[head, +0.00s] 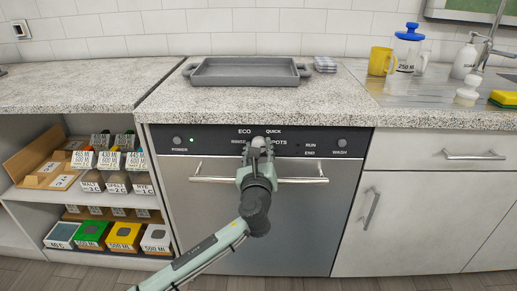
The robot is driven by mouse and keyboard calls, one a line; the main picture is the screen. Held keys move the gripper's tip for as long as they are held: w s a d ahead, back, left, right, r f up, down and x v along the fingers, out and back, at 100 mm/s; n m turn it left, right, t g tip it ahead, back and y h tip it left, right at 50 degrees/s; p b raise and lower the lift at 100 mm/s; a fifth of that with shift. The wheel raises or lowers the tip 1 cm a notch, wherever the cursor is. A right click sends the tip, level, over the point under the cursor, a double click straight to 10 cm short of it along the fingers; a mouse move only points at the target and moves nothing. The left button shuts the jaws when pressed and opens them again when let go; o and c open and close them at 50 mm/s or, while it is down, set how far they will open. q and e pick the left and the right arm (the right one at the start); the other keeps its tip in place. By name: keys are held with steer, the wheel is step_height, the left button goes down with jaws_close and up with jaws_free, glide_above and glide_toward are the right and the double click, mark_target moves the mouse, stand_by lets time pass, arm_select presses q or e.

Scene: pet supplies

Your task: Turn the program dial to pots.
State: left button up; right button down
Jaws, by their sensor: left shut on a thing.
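The dishwasher (210,215) stands under the counter with a dark control panel along its top. The program dial (259,141) is at the panel's middle, mostly covered by my gripper. Labels around it read ECO, QUICK, RINSE and POTS (280,142). POTS is to the dial's right. My left gripper (258,147) is at the dial and shut on it. The dial's pointer is hidden, so I cannot tell its setting. My right gripper is not in view.
The dishwasher's bar handle (305,180) runs just below the panel, behind my gripper. A grey tray (245,84) lies on the counter above.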

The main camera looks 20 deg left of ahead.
arm_select(q)
steer(key=shift+m, duration=0.6)
steer(key=o, duration=1.2)
steer(key=shift+c, duration=0.2)
steer(key=v, duration=1.2)
